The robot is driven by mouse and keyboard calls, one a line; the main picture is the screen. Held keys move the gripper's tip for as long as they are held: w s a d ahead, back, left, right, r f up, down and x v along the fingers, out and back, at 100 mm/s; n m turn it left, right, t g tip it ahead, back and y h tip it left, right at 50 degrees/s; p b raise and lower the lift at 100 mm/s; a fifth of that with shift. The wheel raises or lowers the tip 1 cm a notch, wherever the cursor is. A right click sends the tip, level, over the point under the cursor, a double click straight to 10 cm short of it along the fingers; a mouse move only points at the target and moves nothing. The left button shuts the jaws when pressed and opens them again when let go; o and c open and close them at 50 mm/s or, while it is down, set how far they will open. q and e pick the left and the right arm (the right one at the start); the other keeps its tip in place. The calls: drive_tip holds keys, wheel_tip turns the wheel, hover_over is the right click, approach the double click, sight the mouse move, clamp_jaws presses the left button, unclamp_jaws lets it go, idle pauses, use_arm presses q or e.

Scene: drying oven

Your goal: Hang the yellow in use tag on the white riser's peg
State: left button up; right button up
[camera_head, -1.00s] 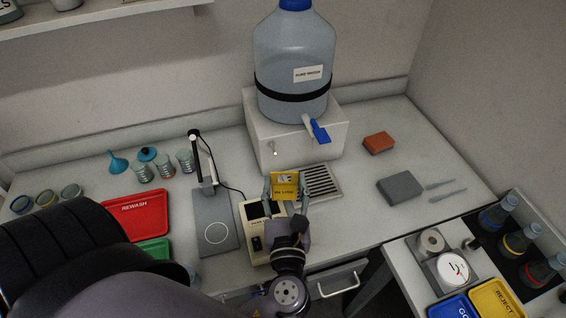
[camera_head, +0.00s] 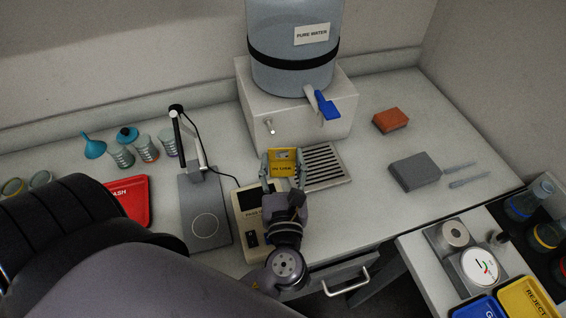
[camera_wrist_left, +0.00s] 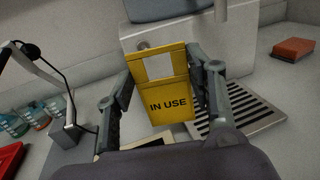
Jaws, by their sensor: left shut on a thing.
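The yellow in use tag (camera_head: 284,163) is held upright between the fingers of my left gripper (camera_head: 284,172). In the left wrist view the tag (camera_wrist_left: 165,100) faces the camera, with a square window near its top and both fingers at its side edges. The white riser (camera_head: 310,118) stands behind it under the water bottle. Its small peg (camera_head: 270,128) sticks out of the front face, above and slightly left of the tag in the head view. In the wrist view the peg (camera_wrist_left: 143,46) shows just above the tag's top edge. The tag appears apart from the peg. My right gripper is not in view.
A blue-handled tap (camera_head: 325,104) hangs over the riser's front, right of the peg. A slotted drip tray (camera_head: 326,165) lies below. A lamp-like stand (camera_head: 190,145) stands left, and a device (camera_head: 247,226) sits beneath my gripper. A sponge (camera_head: 391,120) lies right.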

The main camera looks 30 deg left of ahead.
use_arm(q)
drive_tip(key=shift+w+a+f+b, duration=0.2)
drive_tip(key=shift+w+a+b, duration=0.1)
drive_tip(key=shift+w+a, duration=1.15)
drive_tip(key=shift+w+a+f+b, duration=0.15)
drive_tip(key=shift+w+a+b, duration=0.1)
drive_tip(key=shift+w+a, duration=1.15)
drive_tip(key=shift+w+a+f+p, duration=0.15)
drive_tip(key=shift+a+f+p, duration=0.2)
drive_tip(key=shift+a, duration=0.3)
drive_tip(key=shift+f, duration=0.1)
drive_tip(key=o, duration=0.8)
drive_tip(key=shift+o, duration=0.2)
drive_tip(key=v, duration=1.2)
